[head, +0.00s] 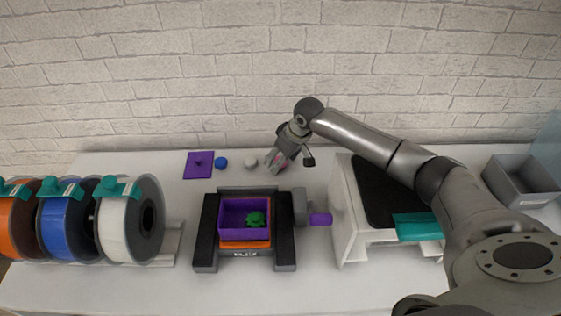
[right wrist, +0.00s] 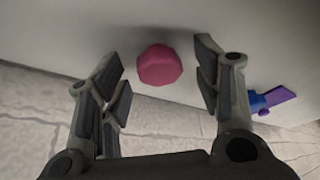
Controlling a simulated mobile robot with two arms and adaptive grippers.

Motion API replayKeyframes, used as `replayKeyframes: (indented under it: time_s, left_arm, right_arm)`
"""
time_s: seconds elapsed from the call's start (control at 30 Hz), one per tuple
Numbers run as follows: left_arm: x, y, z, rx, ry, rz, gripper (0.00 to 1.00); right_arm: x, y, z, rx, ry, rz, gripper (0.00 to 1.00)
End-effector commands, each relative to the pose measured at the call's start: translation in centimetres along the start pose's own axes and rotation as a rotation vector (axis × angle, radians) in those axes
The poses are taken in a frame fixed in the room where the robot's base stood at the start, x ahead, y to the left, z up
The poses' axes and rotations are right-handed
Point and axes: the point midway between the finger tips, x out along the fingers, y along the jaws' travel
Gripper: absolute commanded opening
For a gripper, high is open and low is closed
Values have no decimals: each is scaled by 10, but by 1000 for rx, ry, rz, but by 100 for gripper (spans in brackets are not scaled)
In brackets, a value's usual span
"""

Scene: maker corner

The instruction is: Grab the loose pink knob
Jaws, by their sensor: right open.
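The pink knob (right wrist: 160,65) lies on the white table. In the right wrist view it sits between the two spread fingers of my right gripper (right wrist: 160,85), with a gap on each side. In the head view my right gripper (head: 274,161) is low at the back of the table, and only a small bit of pink (head: 281,158) shows between its fingers. The right gripper is open and empty. My left gripper is in neither view.
A white knob (head: 251,163), a blue knob (head: 221,163) and a purple plate (head: 199,165) lie left of the gripper. In front stands a black device with a purple box (head: 232,232) on it. Filament spools (head: 130,222) stand left, a white machine (head: 347,215) and grey bin (head: 520,182) right. A brick wall is behind.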

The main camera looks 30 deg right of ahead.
Motion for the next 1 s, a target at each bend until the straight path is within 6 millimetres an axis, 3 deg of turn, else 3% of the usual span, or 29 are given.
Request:
replayKeyframes:
  time_s: [0.13, 0.4, 0.77, 1.0]
  left_arm:
    - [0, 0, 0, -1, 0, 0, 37]
    - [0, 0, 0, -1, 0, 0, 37]
    - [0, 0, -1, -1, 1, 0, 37]
    - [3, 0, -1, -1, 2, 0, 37]
  right_arm:
    - [0, 0, 0, 0, 0, 0, 58]
    - [0, 0, 0, 0, 0, 0, 23]
    - [-3, 0, -1, 0, 1, 1, 22]
    - [-39, 1, -17, 1, 5, 2, 22]
